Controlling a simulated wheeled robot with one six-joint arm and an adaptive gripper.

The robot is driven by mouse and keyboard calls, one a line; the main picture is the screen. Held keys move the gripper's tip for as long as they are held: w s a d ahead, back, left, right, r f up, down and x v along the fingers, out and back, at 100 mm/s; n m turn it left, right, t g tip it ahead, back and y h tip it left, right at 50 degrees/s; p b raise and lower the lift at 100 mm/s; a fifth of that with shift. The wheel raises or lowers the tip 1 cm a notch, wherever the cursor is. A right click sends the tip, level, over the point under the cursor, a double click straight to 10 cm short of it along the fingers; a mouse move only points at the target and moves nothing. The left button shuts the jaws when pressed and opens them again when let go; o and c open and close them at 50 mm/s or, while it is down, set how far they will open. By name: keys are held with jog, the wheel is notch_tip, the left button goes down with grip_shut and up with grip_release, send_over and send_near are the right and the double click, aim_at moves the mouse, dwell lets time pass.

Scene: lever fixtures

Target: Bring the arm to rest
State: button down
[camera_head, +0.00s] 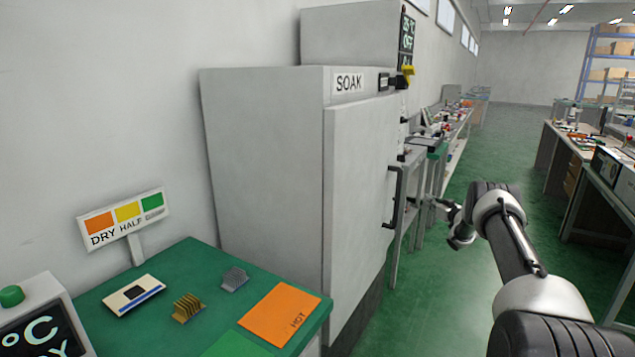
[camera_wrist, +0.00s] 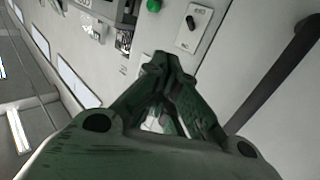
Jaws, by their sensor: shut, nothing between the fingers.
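My arm reaches up from the lower right of the head view and bends left at the wrist. My gripper (camera_head: 441,205) is small there, in front of the SOAK cabinet's (camera_head: 262,150) door side, right of its dark bar handle (camera_head: 399,190). In the wrist view my gripper (camera_wrist: 166,60) shows dark green fingers that meet at the tips, shut and empty. Past the tips are a pale plate with a black knob (camera_wrist: 191,22) and a green button (camera_wrist: 154,5). A dark bar (camera_wrist: 285,65) runs along the right. I cannot tell the exact gap to the cabinet.
A green-topped bench (camera_head: 187,254) at lower left carries an orange HOT mat (camera_head: 279,314), two small finned blocks, a white card and a DRY/HALF sign (camera_head: 124,219). Benches line the wall behind the cabinet and the right side. Green floor (camera_head: 440,300) between them is clear.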

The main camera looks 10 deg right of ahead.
jog(key=s+d+f+m+g+h, duration=0.2)
jog(key=s+d+f+g+h, duration=0.15)
jog(key=f, duration=0.45)
jog(key=s+d+f+m+g+h, duration=0.1)
jog(key=s+d+f+g+h, duration=0.15)
jog(key=s+f, duration=0.35)
jog(key=s+m+g, duration=0.1)
jog(key=s+g, duration=0.3)
jog(key=s, duration=0.1)
jog(key=s+a+r+g, duration=0.1)
jog(key=s+a+r, duration=0.9)
jog(key=s+r, duration=0.4)
jog(key=s+a+r+g+y, duration=0.1)
jog(key=s+a+r, duration=1)
jog(key=s, duration=1)
jog(key=s+a+r+n+y, duration=0.1)
jog(key=s+a+r, duration=1)
jog(key=s+r, duration=0.6)
jog(key=shift+s+r+g, duration=0.3)
jog(key=shift+r+g, duration=0.1)
